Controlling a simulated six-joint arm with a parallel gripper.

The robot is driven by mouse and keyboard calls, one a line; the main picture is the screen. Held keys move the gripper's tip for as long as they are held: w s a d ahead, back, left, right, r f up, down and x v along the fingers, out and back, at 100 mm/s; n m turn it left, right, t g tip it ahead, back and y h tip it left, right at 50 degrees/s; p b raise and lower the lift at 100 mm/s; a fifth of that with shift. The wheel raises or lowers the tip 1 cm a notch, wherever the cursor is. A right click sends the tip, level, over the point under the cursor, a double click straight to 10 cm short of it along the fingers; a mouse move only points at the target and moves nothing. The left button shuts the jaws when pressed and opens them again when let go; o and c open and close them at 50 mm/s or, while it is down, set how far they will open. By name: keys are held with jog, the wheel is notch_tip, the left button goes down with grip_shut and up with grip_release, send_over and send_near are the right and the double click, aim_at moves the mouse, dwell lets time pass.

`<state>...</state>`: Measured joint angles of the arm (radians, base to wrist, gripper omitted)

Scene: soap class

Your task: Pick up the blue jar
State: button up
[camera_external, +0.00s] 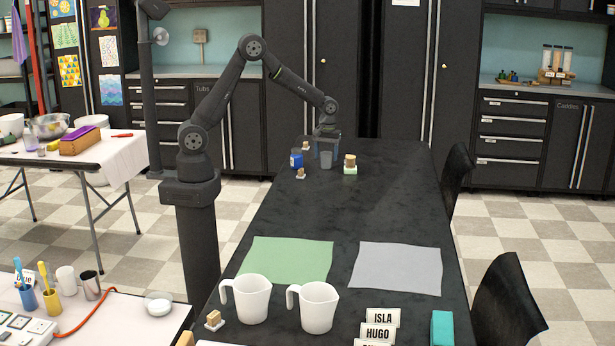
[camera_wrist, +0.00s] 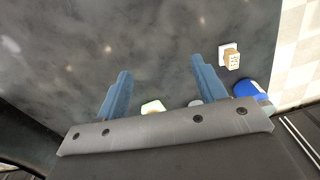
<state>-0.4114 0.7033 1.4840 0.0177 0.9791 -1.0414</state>
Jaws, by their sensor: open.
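The blue jar (camera_external: 296,158) stands on the dark table at its far end, left of my gripper in the external view. A pale patch shows on its side. In the wrist view the blue jar (camera_wrist: 249,91) shows at the right, outside the right finger and partly cut off by the gripper body. My gripper (camera_external: 326,153) points down at the far end of the table, to the right of the jar. In the wrist view my gripper (camera_wrist: 162,66) has its two blue-grey fingers wide apart, with only bare tabletop between the tips.
A grey cup (camera_external: 326,161) stands close to my gripper, and a tan block on a pale green dish (camera_external: 350,170) is right of it. Small tan blocks on white bases (camera_external: 301,174) (camera_external: 305,146) lie near the jar. Green (camera_external: 288,259) and grey (camera_external: 397,268) mats and white pitchers (camera_external: 319,308) are nearer.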

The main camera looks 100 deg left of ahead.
jog(key=o, duration=0.3)
jog(key=shift+o, duration=0.2)
